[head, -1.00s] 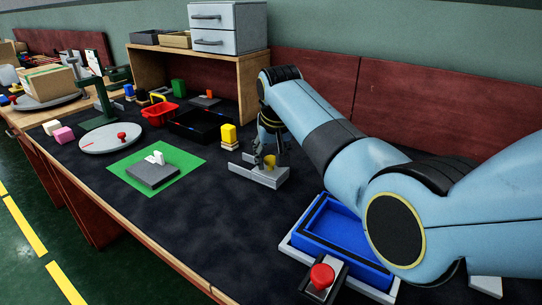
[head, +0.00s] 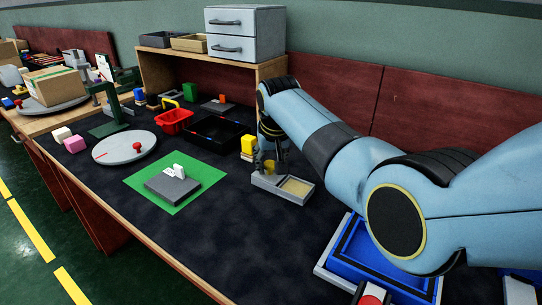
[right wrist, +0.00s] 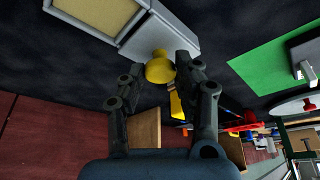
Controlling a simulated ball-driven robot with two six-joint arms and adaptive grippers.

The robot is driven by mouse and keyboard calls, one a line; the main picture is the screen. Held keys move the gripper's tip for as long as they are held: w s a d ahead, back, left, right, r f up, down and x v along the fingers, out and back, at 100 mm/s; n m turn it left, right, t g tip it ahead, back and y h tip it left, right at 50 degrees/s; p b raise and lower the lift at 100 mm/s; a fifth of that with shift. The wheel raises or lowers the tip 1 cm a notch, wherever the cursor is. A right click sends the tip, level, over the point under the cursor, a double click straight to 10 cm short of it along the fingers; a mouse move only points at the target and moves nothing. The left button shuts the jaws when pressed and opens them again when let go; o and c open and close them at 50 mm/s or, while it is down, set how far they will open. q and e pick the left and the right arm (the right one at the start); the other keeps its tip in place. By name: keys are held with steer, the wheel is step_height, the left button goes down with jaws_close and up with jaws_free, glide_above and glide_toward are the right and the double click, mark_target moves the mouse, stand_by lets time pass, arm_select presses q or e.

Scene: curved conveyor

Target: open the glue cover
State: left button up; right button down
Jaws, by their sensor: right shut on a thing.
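The glue box (head: 300,199) is a low grey tray on the dark table mat, with its pale yellow glue pad (head: 296,187) exposed at the right end. In the right wrist view the pad (right wrist: 95,18) shows at the top left. The grey cover (right wrist: 165,38) is beside the exposed pad, with a yellow knob (right wrist: 160,68) on it. My right gripper (head: 267,167) is over the left end of the box. Its fingers (right wrist: 161,70) are shut on the yellow knob, one on each side. My left gripper is not in view.
A yellow block (head: 248,144) stands just left of my right gripper. A green mat (head: 207,174) with a grey block lies further left, near a round grey turntable (head: 112,151). A blue tray (head: 375,250) is at the front right. The mat in front of the box is clear.

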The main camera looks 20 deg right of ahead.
steer(key=c, duration=1.2)
jaws_free()
steer(key=shift+o, duration=1.2)
steer(key=shift+r, duration=0.1)
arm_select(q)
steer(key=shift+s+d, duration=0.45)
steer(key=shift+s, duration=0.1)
arm_select(e)
steer(key=v, duration=1.1)
steer(key=shift+s+r, duration=0.3)
